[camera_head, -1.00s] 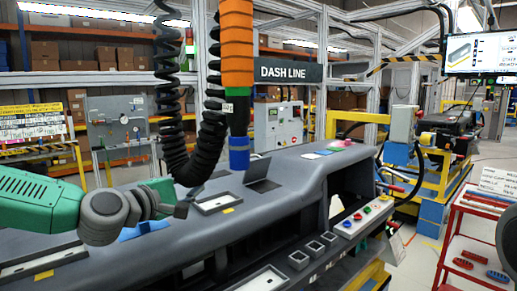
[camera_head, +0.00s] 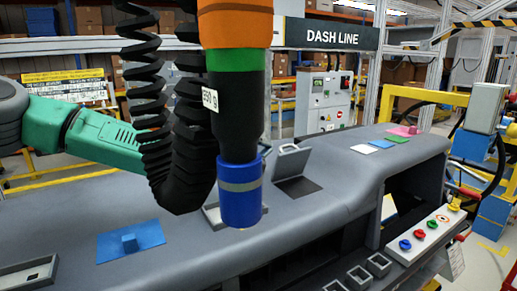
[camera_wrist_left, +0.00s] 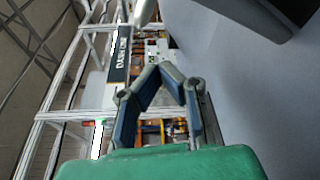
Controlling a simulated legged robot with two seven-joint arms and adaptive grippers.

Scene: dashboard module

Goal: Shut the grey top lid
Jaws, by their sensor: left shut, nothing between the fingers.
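The grey top lid (camera_head: 291,163) stands raised and tilted at the back edge of a dark square opening (camera_head: 298,187) on the dashboard's top. My left arm comes in from the left in the head view and passes behind the black coiled hose, which hides its gripper there. In the left wrist view my left gripper (camera_wrist_left: 167,69) is shut and empty, its blue-padded fingers meeting at the tips. The dashboard's grey surface (camera_wrist_left: 240,90) lies to the right of the fingers there. I cannot tell the gripper's exact distance from the lid. My right gripper is not in view.
A hanging tool (camera_head: 240,190) with a blue end and the coiled hose (camera_head: 185,150) block the middle of the head view. A blue pad (camera_head: 130,242) lies on the dashboard (camera_head: 70,215) at left. A button box (camera_head: 425,233) is at right.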

